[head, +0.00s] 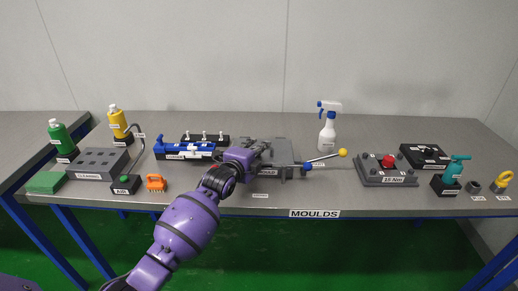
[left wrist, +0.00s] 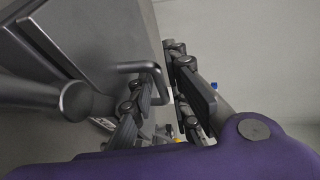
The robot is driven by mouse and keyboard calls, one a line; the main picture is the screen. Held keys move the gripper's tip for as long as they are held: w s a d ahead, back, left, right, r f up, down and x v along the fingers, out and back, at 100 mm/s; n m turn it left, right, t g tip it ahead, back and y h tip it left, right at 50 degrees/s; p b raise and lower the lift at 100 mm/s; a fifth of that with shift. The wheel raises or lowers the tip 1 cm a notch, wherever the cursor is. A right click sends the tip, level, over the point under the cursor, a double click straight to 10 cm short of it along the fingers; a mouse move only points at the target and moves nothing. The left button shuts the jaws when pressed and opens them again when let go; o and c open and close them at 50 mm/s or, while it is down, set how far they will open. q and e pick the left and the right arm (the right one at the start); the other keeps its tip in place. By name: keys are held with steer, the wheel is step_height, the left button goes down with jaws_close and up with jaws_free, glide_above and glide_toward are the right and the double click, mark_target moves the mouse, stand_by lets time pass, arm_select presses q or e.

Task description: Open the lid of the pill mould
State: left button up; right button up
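A grey mould (head: 290,160) sits in the middle of the bench, marked by a partly hidden label, and I take it as the pill mould. My left gripper (head: 257,160) is at its left part and covers some of it. In the left wrist view a grey metal block with a bent bar handle (left wrist: 138,68) fills the upper left. My left gripper's fingers (left wrist: 172,98) stand apart beside the handle's bent end. I cannot tell whether they touch it. How the lid sits is mostly hidden. My right gripper is not in view.
A lever with a yellow ball (head: 342,153) sticks out right of the mould. A blue device (head: 185,149) stands close on the left. A spray bottle (head: 327,128) is behind, and a box with a red knob (head: 388,170) is to the right. The front strip is mostly clear.

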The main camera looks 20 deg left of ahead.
arm_select(q)
steer(key=shift+w+f, duration=0.1)
steer(key=shift+w, duration=0.3)
jaws_close()
